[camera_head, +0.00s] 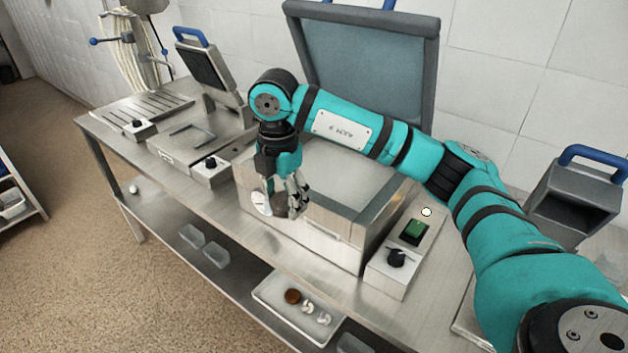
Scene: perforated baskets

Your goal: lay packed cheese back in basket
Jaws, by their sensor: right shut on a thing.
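My right gripper (291,208) hangs from the teal arm that comes in from the right, its fingers pointing down in front of the large steel machine. It is shut on a small pale thing (261,206), mostly hidden by the fingers; I cannot tell surely that this is the packed cheese. My left gripper is out of view. No perforated basket can be made out clearly.
The steel machine (330,228) with a raised grey lid (370,75) stands on a steel table (215,205). A smaller machine (185,143) is left of it. The lower shelf holds a tray (268,302) with small items and clear containers (216,255). Open floor lies left.

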